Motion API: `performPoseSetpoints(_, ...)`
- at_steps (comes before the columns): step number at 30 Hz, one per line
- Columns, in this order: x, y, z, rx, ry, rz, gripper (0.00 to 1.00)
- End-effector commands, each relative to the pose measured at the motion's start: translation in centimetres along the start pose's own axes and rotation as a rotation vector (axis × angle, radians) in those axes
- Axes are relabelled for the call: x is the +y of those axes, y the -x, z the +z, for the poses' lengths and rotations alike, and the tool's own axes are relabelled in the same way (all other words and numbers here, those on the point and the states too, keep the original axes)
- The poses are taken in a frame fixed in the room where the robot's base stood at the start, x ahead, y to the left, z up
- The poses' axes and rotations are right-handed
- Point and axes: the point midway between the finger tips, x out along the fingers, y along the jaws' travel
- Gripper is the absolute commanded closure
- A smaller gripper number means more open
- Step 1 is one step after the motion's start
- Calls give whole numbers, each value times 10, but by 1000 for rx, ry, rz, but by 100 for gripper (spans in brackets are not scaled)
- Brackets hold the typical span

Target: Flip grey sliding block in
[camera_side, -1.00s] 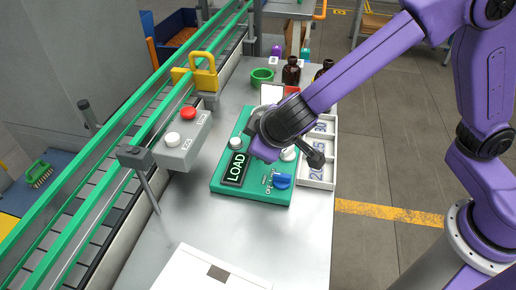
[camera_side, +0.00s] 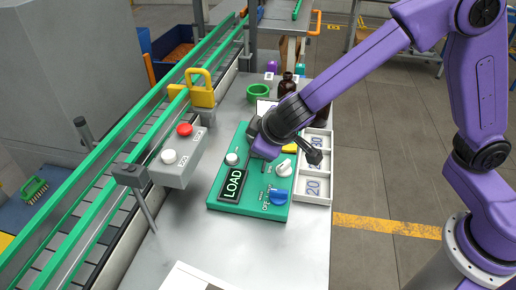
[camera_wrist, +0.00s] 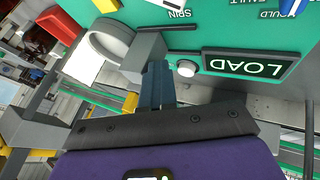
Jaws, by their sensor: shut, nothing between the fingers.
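The green control panel (camera_side: 222,200) lies on the metal bench. Its LOAD display (camera_side: 233,184), white button (camera_side: 232,159), white knob (camera_side: 283,168) and blue knob (camera_side: 279,196) show in the side view. My gripper (camera_wrist: 156,70) is shut and empty, with its fingertips close to the panel. In the wrist view a grey block (camera_wrist: 143,46) sits just beyond the fingertips, beside a white ring-shaped part (camera_wrist: 98,40). It may be the sliding block; I cannot tell whether the fingers touch it. In the side view my wrist hides this part of the panel.
A grey button box (camera_side: 178,172) with red and white buttons stands left of the panel, by the conveyor (camera_side: 100,190). A yellow padlock-shaped part (camera_side: 202,92) is behind it. A white number tray (camera_side: 316,200) borders the panel at right. Amber bottles (camera_side: 286,86) stand behind my wrist.

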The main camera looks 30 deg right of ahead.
Motion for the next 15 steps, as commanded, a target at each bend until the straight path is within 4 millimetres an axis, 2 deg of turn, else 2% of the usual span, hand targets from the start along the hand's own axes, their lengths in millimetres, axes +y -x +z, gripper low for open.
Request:
performPoseSetpoints(8, 0, 0, 0, -4, -2, 6, 100)
performPoseSetpoints(11, -10, 5, 0, -2, 1, 4, 100)
performPoseSetpoints(15, -34, 18, 0, 1, 4, 0, 100)
